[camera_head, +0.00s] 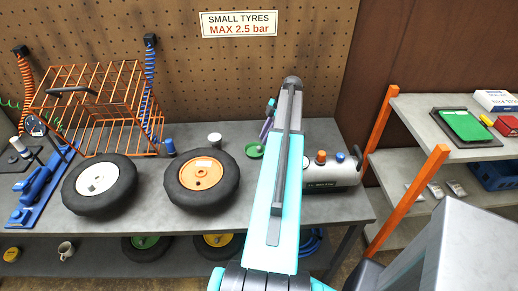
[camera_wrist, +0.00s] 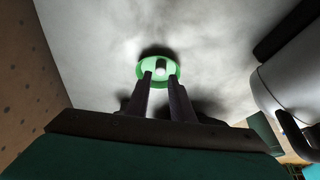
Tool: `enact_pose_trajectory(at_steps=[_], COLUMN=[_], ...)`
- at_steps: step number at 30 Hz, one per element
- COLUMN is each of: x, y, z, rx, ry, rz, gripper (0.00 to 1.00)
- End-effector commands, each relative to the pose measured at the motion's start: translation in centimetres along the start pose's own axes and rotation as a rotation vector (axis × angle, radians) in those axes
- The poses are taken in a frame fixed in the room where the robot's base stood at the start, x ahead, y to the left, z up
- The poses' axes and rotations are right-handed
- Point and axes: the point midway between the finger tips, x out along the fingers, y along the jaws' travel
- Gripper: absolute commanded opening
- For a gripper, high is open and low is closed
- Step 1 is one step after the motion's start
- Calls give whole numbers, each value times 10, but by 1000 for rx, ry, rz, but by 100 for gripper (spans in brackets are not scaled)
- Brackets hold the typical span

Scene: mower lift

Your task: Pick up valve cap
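A small round green dish (camera_wrist: 143,68) lies on the grey bench top in the wrist view. A small cap-like piece (camera_wrist: 160,67), dark above and pale below, sits in the dish; it looks like the valve cap. My gripper (camera_wrist: 161,79) is open, with its two dark fingers pointing at the dish. The piece shows between the fingertips, and I cannot tell whether they touch it or how high they are. In the head view the green dish (camera_head: 254,151) is just left of my arm, which hides most of my gripper.
A grey tank (camera_head: 333,175) with orange and blue knobs stands right of my arm. Left are an orange-hubbed wheel (camera_head: 202,181), a white-hubbed wheel (camera_head: 103,186), an orange wire rack (camera_head: 98,105) and a white-topped piece (camera_head: 214,140). A pegboard (camera_head: 190,85) rises behind the bench.

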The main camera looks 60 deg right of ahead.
Motion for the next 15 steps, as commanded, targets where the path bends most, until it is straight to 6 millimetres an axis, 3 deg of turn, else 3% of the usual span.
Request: enact_pose_trajectory(at_steps=[15], x=[37], y=[0], z=[-3], rx=[-2], ry=[1], rz=[-2], gripper=[21])
